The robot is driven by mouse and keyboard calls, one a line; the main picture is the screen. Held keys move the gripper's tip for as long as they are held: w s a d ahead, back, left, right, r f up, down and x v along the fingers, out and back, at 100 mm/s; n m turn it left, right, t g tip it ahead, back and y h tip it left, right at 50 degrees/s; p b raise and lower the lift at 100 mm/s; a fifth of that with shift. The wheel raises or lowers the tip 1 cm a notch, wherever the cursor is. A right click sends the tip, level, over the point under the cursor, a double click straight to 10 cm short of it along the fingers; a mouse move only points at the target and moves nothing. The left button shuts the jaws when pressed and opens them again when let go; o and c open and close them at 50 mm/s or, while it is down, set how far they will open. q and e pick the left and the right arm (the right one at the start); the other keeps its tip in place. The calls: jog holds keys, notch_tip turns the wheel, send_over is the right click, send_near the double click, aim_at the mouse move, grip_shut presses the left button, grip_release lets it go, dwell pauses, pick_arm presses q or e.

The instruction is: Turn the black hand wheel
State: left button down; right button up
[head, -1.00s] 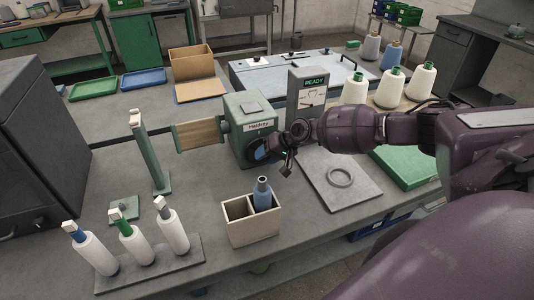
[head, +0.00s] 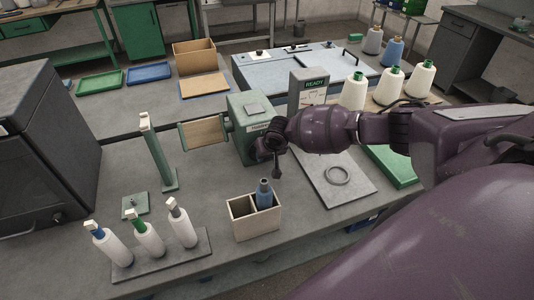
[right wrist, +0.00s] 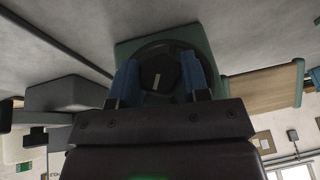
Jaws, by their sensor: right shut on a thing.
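The black hand wheel (right wrist: 158,72) is on the face of the green winder housing (head: 243,122). In the right wrist view its round black hub with a light mark sits between the two blue fingers of my right gripper (right wrist: 160,84), which is shut on it. In the head view my right gripper (head: 264,149) reaches the housing's front from the right, and my own wrist hides most of the wheel. The left gripper is in neither view.
A rack (head: 165,258) with several white bobbins is front left. A READY display (head: 308,91) stands behind my wrist. A grey plate with a ring (head: 338,176) lies right.

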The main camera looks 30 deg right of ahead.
jog(key=n+g+h, duration=0.1)
jog(key=h, duration=0.3)
jog(key=shift+a, duration=0.2)
jog(key=shift+f+h, duration=0.1)
jog(key=shift+h, duration=0.3)
jog(key=o, duration=0.9)
jog(key=v, duration=1)
jog(key=shift+s+a+r, duration=0.1)
jog(key=shift+a+r, duration=0.05)
jog(key=shift+r, duration=0.25)
